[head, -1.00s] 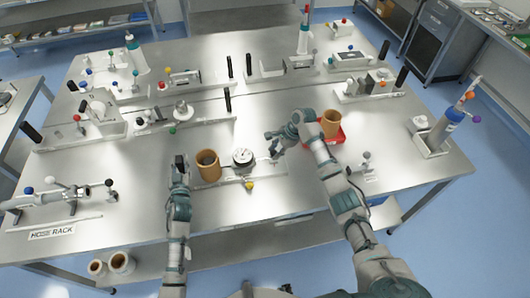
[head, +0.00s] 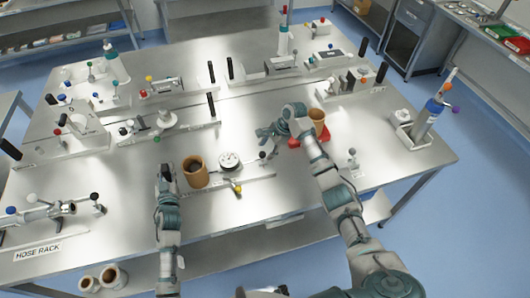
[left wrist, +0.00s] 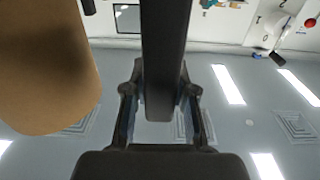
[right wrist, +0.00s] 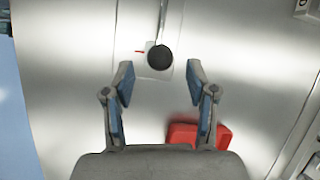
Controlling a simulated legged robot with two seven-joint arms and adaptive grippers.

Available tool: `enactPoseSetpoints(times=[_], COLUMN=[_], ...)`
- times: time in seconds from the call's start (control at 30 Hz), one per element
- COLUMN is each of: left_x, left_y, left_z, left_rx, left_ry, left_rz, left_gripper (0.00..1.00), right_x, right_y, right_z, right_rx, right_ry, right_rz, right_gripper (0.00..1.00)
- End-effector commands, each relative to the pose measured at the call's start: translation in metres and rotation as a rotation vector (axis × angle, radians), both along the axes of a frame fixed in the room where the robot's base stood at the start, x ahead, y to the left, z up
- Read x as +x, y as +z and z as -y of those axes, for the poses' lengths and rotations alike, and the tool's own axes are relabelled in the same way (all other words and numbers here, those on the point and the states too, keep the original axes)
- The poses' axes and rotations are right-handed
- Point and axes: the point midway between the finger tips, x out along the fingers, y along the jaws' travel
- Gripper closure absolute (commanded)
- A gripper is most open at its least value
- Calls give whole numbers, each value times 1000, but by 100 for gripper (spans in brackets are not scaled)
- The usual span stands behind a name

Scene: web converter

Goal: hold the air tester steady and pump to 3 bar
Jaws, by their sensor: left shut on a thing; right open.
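The air tester has a long base plate (head: 250,174) with a round white gauge (head: 230,160), a yellow knob (head: 237,188) and a black ball knob (head: 263,155) at its right end. My left gripper (head: 165,172) is at the left end of the tester, shut on its upright black handle (left wrist: 163,60). A brown cardboard core (head: 195,172) stands between that gripper and the gauge. My right gripper (head: 264,133) is open and empty just behind the ball knob. In the right wrist view the ball knob (right wrist: 160,57) lies beyond and between the open fingertips.
A red tray (head: 323,138) with another brown core (head: 317,122) stands right of my right gripper, partly behind my arm. Other fixtures line the back and left, including the hose rack (head: 38,252). The table's front is clear.

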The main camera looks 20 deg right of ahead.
Motion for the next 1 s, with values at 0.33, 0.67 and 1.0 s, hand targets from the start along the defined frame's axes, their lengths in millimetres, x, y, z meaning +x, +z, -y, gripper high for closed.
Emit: enactPoseSetpoints(times=[0.33, 0.67, 1.0], left_x=[-2, -2, -2], left_y=[-11, -11, -11], left_z=[-1, -1, -1], left_rx=[0, 0, 0], left_ry=[4, 4, 4], left_rz=[-23, -23, -23], left_gripper=[100, 100, 100], right_x=[-8, -11, -11], right_y=[66, 81, 81], right_z=[32, 39, 39], right_rx=[1, 0, 0], right_ry=[-2, -1, -1], right_rz=[2, 0, 0], right_gripper=[43, 43, 43])
